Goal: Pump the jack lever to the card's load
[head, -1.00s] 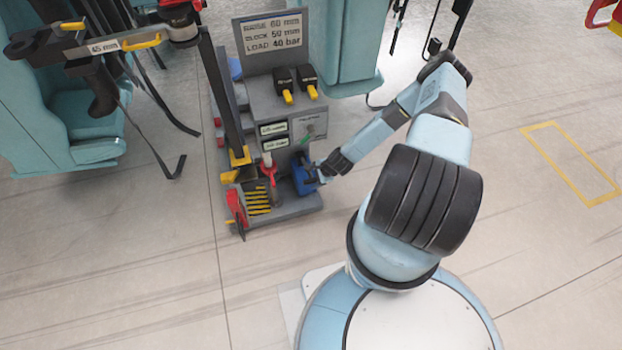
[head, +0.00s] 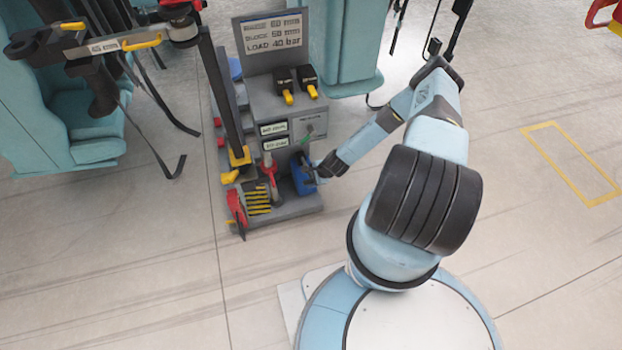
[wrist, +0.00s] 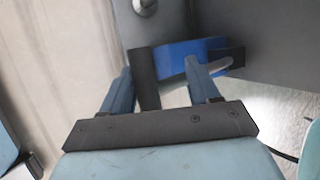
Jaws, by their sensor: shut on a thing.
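The card (head: 273,38) stands at the back of the grey cart and reads LOAD 40 bar. The blue jack body (head: 303,181) sits at the cart's lower right; blue also shows in the wrist view (wrist: 190,48). My gripper (head: 317,174) is at the jack's right side. In the wrist view my gripper (wrist: 157,70) has a black bar (wrist: 146,80), apparently the jack lever, between its fingers and is shut on it. The gauge panel (head: 310,126) above the jack shows a green mark; its reading is too small to tell.
The cart (head: 300,206) also carries two black blocks with yellow tips (head: 297,84), a red tool (head: 270,172) and a yellow-striped plate (head: 257,197). Teal seats stand behind and at left. A black arm with a 45 mm label (head: 103,47) overhangs at left.

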